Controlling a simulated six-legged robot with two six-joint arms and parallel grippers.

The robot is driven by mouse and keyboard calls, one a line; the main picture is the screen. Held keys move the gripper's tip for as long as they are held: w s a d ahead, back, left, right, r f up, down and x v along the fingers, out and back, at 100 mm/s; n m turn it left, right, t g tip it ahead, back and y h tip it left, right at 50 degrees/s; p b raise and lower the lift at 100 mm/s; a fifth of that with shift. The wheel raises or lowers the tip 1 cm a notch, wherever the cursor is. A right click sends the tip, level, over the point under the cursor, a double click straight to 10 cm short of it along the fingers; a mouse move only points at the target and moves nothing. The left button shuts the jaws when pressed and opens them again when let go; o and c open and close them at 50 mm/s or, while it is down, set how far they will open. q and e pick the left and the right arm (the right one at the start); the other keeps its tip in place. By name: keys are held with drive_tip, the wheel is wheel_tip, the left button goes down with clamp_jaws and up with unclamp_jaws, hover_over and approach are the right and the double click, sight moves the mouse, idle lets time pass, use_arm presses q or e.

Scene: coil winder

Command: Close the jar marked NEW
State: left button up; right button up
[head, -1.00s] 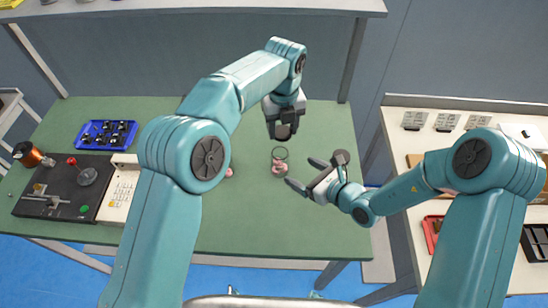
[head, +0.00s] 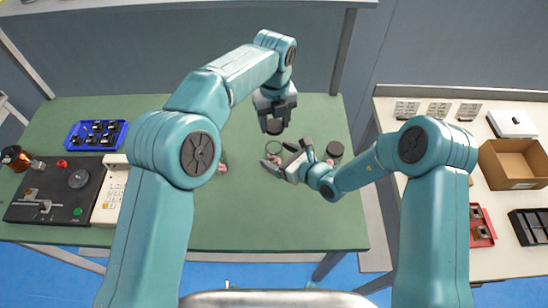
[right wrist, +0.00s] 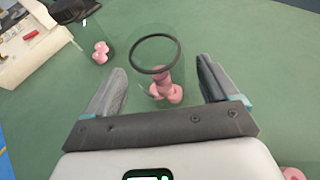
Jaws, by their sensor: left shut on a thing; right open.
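An open glass jar with a dark rim and pink pieces inside stands on the green table; its rim (head: 275,143) shows in the head view. In the right wrist view the jar (right wrist: 155,55) stands between the open fingers of my right gripper (right wrist: 160,85), which appear apart from its sides. My right gripper (head: 279,155) also shows in the head view. My left gripper (head: 275,108) is shut on a dark round lid (head: 274,126), held behind and above the open jar. I cannot read any jar marking, so I cannot tell which is NEW.
Another jar with pink pieces (right wrist: 100,52) stands left in the wrist view. A coil winder (head: 45,200) and blue tray (head: 96,134) are left; the side table holds a cardboard box (head: 512,165).

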use_arm(q)
drive_tip(key=shift+w+a+f, duration=0.1)
use_arm(e)
drive_tip(key=x, duration=0.3)
drive_tip(key=shift+w+a+f, duration=0.2)
drive_tip(key=shift+w+a, duration=0.05)
drive_tip(key=shift+w, duration=0.05)
drive_tip(key=shift+w+a, duration=0.1)
drive_tip(key=shift+a, duration=0.1)
drive_tip(key=shift+f, duration=0.1)
drive_tip(key=c, duration=1.5)
use_arm(q)
drive_tip(key=shift+f, duration=2.45)
